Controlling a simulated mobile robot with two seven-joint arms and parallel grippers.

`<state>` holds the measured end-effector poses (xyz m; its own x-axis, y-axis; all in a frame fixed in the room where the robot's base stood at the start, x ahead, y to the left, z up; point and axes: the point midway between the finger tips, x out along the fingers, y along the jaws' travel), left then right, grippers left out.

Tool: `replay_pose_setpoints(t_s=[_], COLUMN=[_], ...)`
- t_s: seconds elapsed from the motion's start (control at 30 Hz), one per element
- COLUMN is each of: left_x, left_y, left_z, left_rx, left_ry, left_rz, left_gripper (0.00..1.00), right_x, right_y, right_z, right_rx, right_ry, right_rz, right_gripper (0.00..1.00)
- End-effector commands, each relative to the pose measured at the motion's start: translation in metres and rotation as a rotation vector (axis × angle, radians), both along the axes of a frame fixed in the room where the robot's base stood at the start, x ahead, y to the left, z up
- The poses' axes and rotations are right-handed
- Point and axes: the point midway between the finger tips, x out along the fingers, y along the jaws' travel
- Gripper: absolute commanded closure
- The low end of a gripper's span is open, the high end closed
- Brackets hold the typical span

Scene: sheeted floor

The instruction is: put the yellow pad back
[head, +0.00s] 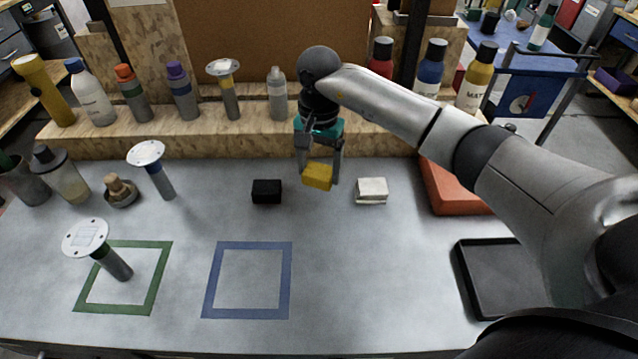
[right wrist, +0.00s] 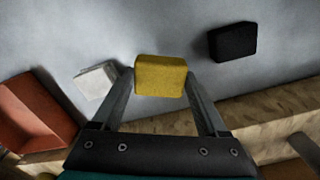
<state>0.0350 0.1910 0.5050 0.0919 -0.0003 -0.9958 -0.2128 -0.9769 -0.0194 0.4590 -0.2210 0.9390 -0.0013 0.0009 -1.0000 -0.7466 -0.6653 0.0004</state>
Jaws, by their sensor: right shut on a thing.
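The yellow pad (head: 317,176) is a small block between the fingers of my right gripper (head: 318,172), over the back middle of the table. The right gripper is shut on it. In the right wrist view the yellow pad (right wrist: 160,76) sits between the two fingertips (right wrist: 160,82). A black pad (head: 267,191) lies on the table to its left, and a white pad (head: 371,190) lies to its right. Whether the yellow pad touches the table is hard to tell. My left gripper is not in view.
A blue square outline (head: 247,280) and a green one (head: 124,277) are marked on the table; a round-topped tool (head: 114,262) stands in the green one. A black tray (head: 500,278) and an orange block (head: 452,187) are at right. A wooden shelf (head: 220,135) with several bottles stands behind.

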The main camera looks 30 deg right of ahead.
Motion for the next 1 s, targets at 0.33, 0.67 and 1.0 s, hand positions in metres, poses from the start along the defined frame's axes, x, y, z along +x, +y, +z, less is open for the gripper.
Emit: replay_pose_setpoints(t_s=[0.33, 0.67, 1.0], left_x=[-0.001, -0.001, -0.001], left_y=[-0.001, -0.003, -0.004], left_z=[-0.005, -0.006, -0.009], left_rx=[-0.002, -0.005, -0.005], left_ry=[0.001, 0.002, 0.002], left_rz=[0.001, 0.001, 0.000], left_gripper=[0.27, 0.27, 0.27], right_x=[-0.001, 0.000, 0.000], right_y=[0.001, 0.000, 0.000], right_z=[-0.039, -0.047, -0.050], right_rx=[0.002, 0.000, 0.000], right_ry=[0.002, -0.001, -0.001], right_rz=[0.000, 0.000, 0.001], right_gripper=[0.68, 0.68, 0.01])
